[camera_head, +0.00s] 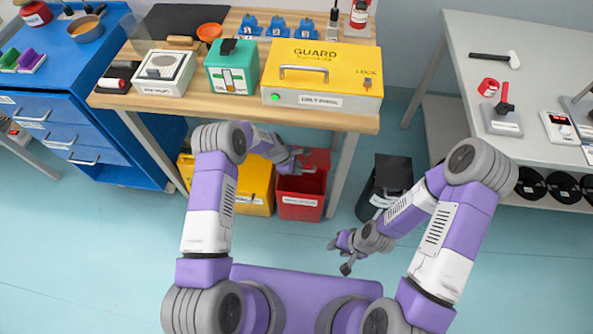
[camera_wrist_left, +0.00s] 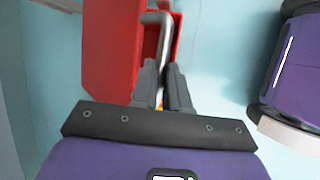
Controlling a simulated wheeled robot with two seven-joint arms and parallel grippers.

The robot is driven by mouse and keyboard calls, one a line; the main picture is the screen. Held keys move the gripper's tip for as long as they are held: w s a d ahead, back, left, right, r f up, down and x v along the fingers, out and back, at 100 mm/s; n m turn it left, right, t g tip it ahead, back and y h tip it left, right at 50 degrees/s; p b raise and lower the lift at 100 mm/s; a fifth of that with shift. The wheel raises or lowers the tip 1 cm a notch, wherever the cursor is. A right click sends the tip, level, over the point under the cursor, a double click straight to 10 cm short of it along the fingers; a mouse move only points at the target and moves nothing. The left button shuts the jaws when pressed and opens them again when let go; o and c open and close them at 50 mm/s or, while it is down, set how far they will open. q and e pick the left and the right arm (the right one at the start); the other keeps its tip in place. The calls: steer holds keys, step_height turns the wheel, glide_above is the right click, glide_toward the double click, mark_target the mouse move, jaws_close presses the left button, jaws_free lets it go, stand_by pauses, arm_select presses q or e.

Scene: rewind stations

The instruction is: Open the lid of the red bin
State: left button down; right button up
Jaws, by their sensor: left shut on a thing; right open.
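The red bin (camera_head: 300,208) stands on the floor under the front edge of the wooden bench. Its red lid (camera_head: 319,158) shows at the back of the bin, behind my left gripper, and seems raised, with a darker red opening in front. My left gripper (camera_head: 301,170) is at the bin top. In the left wrist view, its fingers (camera_wrist_left: 163,88) are shut on a grey metal bar handle (camera_wrist_left: 158,42) beside red surfaces. The exact lid angle is partly hidden by the gripper. My right gripper (camera_head: 340,255) is open and empty, low and right of the bin.
A yellow bin (camera_head: 254,190) stands close left of the red bin, and a black bin (camera_head: 385,185) stands to the right. The wooden bench (camera_head: 225,107) overhangs above, with a yellow guard box (camera_head: 350,75) on it. Open floor lies in front.

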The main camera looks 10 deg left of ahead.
arm_select(q)
steer(key=shift+w+a, duration=0.2)
steer(key=shift+w, duration=0.2)
steer(key=c, duration=1.5)
jaws_free()
steer(key=o, duration=0.4)
steer(key=shift+w+f, duration=0.15)
steer(key=shift+f, duration=0.05)
steer(key=shift+r, duration=0.1)
steer(key=p+v, duration=0.2)
steer(key=v, duration=0.3)
steer(key=shift+a+r, duration=0.1)
steer(key=shift+r, duration=0.15)
steer(key=s+a, duration=0.2)
steer(key=a, duration=0.1)
steer(key=s+a+p, duration=0.1)
steer(key=a, duration=0.3)
steer(key=s+a, duration=0.2)
steer(key=a, duration=0.1)
steer(key=shift+s+a+f+p, duration=0.3)
steer(key=shift+s+p, duration=0.05)
